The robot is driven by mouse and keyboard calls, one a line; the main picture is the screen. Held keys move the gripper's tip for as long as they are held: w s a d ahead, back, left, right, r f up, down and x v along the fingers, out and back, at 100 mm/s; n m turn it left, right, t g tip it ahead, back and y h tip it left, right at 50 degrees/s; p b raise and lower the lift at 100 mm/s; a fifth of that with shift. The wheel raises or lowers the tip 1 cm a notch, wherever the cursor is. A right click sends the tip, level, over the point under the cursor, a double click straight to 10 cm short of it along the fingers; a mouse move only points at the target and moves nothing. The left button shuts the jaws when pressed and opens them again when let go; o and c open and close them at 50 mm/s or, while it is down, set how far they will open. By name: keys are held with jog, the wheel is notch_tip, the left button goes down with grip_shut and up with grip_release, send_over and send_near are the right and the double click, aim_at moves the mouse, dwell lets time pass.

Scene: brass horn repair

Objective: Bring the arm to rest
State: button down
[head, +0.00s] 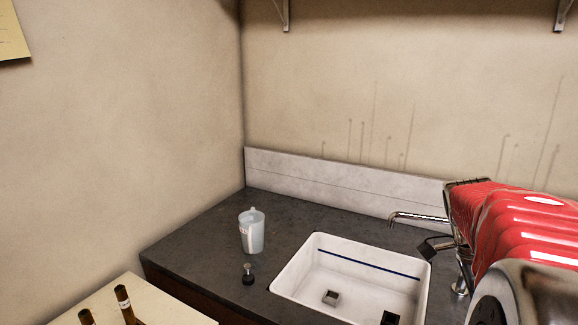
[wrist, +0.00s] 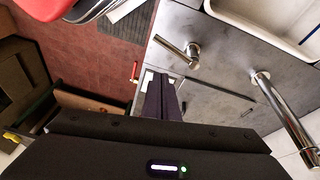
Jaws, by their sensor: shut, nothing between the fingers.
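My gripper (wrist: 161,82) shows in the wrist view as two dark fingers pressed together, with nothing between them. It lies over the front edge of the grey counter (wrist: 215,85), with the red floor (wrist: 85,65) to its left. How far above the counter it is, I cannot tell. In the head view my red arm reaches in from the right, over the right end of the sink area. My fingers cannot be made out clearly there.
The white sink (head: 290,284) has a chrome tap (head: 418,217) close to my arm; a chrome tap also shows in the wrist view (wrist: 283,115). A translucent jug (head: 251,234) and a small dark-based item (head: 248,276) stand left of the sink.

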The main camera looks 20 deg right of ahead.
jog(key=n, duration=0.1)
jog(key=a+f+n, duration=0.1)
jog(key=shift+w+f+n, duration=0.25)
jog(key=shift+n, duration=0.15)
jog(key=w+a+n+t+y, duration=0.1)
jog(key=a+n+t, duration=0.3)
jog(key=a+n, duration=0.7)
jog(key=w+a+r+n+t+y, duration=0.1)
jog(key=w+a+n+t, duration=0.2)
jog(key=a+n, duration=0.8)
jog(key=a+t, duration=0.1)
jog(key=a, duration=1)
jog(key=shift+a+n, duration=0.2)
jog(key=shift+n, duration=0.1)
